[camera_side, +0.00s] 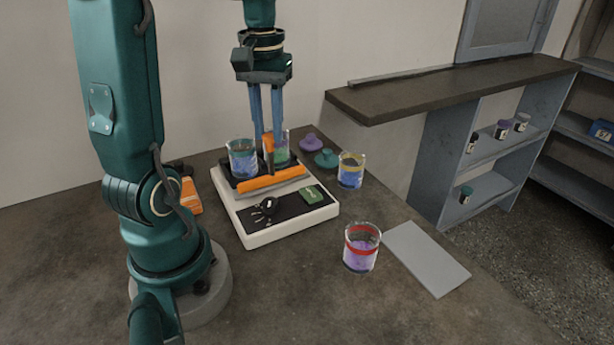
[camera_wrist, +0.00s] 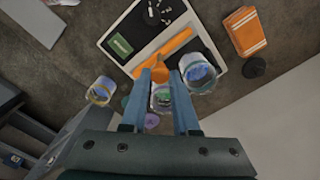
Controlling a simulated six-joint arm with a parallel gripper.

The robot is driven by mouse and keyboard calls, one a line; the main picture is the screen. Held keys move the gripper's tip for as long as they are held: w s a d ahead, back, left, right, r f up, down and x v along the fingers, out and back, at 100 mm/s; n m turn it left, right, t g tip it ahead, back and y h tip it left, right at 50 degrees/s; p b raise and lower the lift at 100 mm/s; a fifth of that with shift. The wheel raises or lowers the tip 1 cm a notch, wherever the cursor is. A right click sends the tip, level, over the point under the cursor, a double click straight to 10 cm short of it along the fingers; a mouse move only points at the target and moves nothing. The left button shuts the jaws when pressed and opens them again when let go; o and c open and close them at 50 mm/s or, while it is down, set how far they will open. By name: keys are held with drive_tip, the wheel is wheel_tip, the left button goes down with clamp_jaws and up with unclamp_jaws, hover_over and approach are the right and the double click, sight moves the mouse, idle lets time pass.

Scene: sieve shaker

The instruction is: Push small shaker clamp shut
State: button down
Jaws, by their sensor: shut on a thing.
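The shaker (camera_side: 290,228) is a white-edged base with a dark top panel, and a dark platform at its back carries two jars. A long orange bar (camera_side: 270,180) crosses the front of the platform; it also shows in the wrist view (camera_wrist: 172,46). A small orange clamp (camera_side: 268,143) stands upright between the two jars. My gripper (camera_side: 267,137) points down from above, its blue fingers on either side of the small clamp, shut on it. In the wrist view, the fingertips (camera_wrist: 162,72) partly hide the clamp, so its exact angle is unclear.
The blue-filled jar (camera_side: 242,160) and green-filled jar (camera_side: 281,150) stand close beside the fingers. A yellow-banded jar (camera_side: 351,171), a red-banded jar (camera_side: 361,248), purple lid (camera_side: 311,143) and teal lid (camera_side: 326,159) are to the right. A grey plate (camera_side: 426,258) lies at front right.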

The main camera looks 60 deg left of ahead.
idle(0.4)
drive_tip(key=shift+a, duration=1.45)
drive_tip(key=c, duration=0.7)
unclamp_jaws()
drive_tip(key=shift+o, duration=0.2)
drive_tip(key=shift+r, duration=0.15)
wheel_tip(320, 180, up, 5)
drive_tip(key=shift+f, duration=0.1)
drive_tip(key=shift+d, duration=0.1)
